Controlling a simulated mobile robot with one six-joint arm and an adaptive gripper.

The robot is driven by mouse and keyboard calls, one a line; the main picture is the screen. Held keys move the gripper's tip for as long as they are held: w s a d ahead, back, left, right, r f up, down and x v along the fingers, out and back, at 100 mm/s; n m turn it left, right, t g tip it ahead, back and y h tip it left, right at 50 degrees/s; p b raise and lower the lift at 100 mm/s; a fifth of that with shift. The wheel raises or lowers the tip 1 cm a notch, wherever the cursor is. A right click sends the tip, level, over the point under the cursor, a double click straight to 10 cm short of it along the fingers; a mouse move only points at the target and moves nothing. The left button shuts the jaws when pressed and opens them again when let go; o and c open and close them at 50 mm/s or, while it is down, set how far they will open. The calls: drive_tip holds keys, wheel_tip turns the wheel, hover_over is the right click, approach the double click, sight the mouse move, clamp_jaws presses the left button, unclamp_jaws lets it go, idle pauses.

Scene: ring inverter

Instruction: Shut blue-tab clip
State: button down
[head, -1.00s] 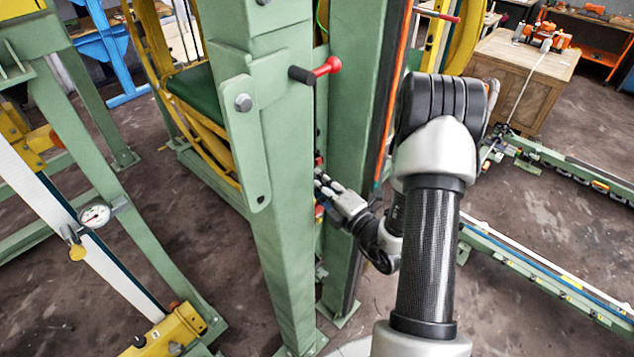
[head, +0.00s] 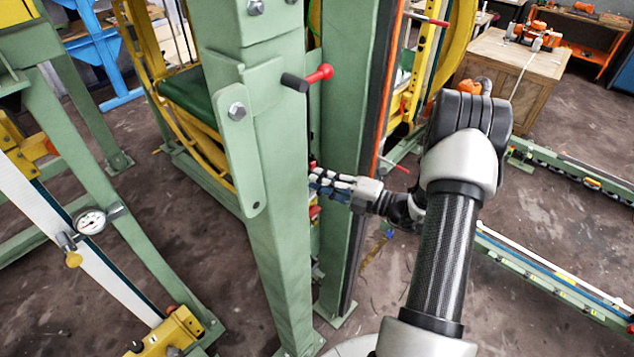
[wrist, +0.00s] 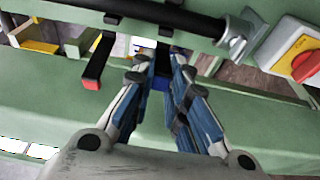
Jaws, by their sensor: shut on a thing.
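My gripper (head: 328,184) reaches in from the right between two green uprights in the head view. It also shows in the wrist view (wrist: 160,76), with its fingers closed in around a small blue piece (wrist: 158,83), which looks like the clip's blue tab. The rest of the clip is hidden by the fingers and the green frame, so I cannot tell its position. In the head view the near green upright hides the fingertips' contact.
The near green upright (head: 270,200) stands left of my gripper, and the far one (head: 342,130) behind it. In the wrist view a black bar (wrist: 150,12) and a red rotary switch (wrist: 305,66) lie close by.

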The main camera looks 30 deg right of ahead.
drive_tip(key=shift+w+d+n+g+y, duration=0.2)
drive_tip(key=shift+d+n+g+y, duration=0.2)
drive_tip(key=shift+n+g+y, duration=0.35)
drive_tip(key=shift+w+d+n+g+y, duration=0.15)
drive_tip(key=shift+d+n+g+y, duration=0.2)
drive_tip(key=shift+n+g+y, duration=0.35)
drive_tip(key=shift+y, duration=0.35)
drive_tip(key=c, duration=1.6)
unclamp_jaws()
drive_tip(key=shift+o, duration=0.2)
drive_tip(key=v, duration=1.2)
drive_tip(key=shift+r, duration=0.1)
